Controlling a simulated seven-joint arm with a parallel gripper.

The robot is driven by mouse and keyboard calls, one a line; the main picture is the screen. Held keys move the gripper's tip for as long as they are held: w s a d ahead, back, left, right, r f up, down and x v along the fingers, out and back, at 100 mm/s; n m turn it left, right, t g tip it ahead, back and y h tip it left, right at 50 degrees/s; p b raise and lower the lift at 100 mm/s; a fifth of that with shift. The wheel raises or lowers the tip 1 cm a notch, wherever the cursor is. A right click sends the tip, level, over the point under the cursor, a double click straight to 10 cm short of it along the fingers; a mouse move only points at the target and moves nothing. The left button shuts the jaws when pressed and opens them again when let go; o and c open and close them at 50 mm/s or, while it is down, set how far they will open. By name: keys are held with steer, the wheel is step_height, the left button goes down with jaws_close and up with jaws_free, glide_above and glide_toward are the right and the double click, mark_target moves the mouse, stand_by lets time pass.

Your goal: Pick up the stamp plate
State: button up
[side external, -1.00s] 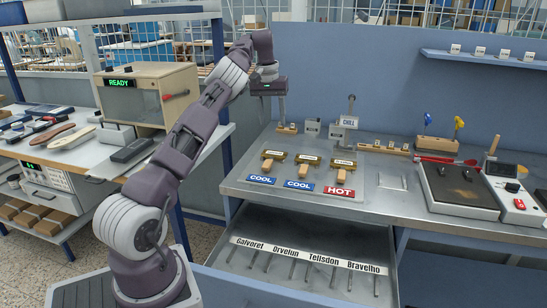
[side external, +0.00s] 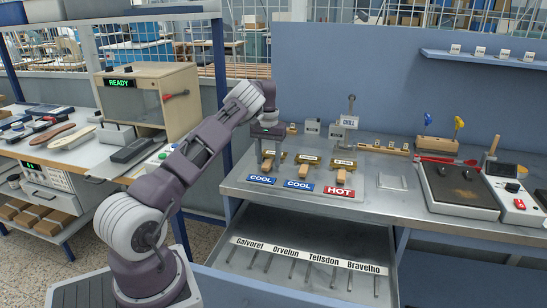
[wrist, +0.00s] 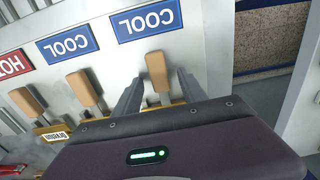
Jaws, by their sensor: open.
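Three brass stamp plates with wooden handles lie in a row on the bench. The left one (side external: 271,168) is behind a blue COOL sign (side external: 262,180). The middle one (side external: 304,168) has a blue COOL sign, and the right one (side external: 341,173) has a red HOT sign (side external: 339,191). My gripper (side external: 268,160) is open and low over the left plate. In the wrist view its fingers stand on either side of that plate's wooden handle (wrist: 157,72). Most of the left plate's brass and its name are hidden by my gripper. The middle plate's label (wrist: 54,137) seems to read Orvelun.
An open drawer (side external: 230,283) below holds name labels Galvoret, Orvelun, Tellsdon and Bravelho. A dark-topped machine (side external: 460,190) is at right. A wooden box reading READY (side external: 148,95) is at left.

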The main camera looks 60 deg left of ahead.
jaws_close()
steer(key=shift+r, duration=0.1)
stand_by(1.2)
